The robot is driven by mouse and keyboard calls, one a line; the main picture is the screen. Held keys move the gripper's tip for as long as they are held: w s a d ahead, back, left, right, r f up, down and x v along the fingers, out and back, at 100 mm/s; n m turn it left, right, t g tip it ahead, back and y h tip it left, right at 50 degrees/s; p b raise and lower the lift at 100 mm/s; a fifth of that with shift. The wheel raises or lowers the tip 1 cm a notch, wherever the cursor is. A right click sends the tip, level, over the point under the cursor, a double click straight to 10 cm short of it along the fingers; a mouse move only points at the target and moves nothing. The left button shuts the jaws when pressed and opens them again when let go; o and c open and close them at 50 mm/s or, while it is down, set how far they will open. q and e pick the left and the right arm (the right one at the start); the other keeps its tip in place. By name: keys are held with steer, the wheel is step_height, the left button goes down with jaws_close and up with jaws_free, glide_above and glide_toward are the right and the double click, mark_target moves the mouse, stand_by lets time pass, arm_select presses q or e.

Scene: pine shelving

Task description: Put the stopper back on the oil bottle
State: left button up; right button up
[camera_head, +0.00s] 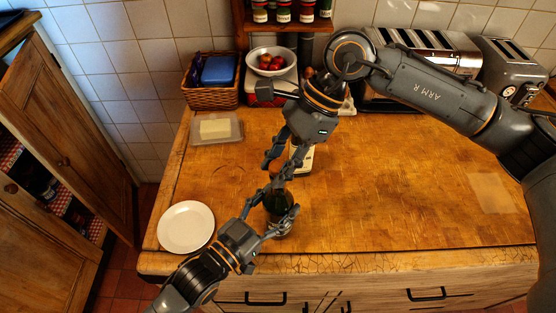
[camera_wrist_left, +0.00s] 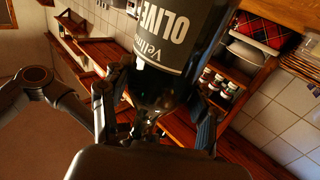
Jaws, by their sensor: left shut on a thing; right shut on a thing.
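In the left wrist view the bottle's dark label (camera_wrist_left: 165,35) reads "OLIVE", between the two fingers.
A white plate (camera_head: 186,227) lies to the left and a butter dish (camera_head: 215,128) behind it. A pale object (camera_head: 303,160) stands behind my right gripper. A basket (camera_head: 211,92), a bowl of red fruit (camera_head: 272,60) and toasters (camera_head: 510,70) line the back. The worktop's right side is mostly clear.

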steer(key=shift+f, duration=0.6)
stand_by(0.3)
steer(key=o, duration=0.8)
steer(key=v, duration=1.2)
arm_select(q)
steer(key=o, duration=1.8)
steer(key=shift+c, duration=0.2)
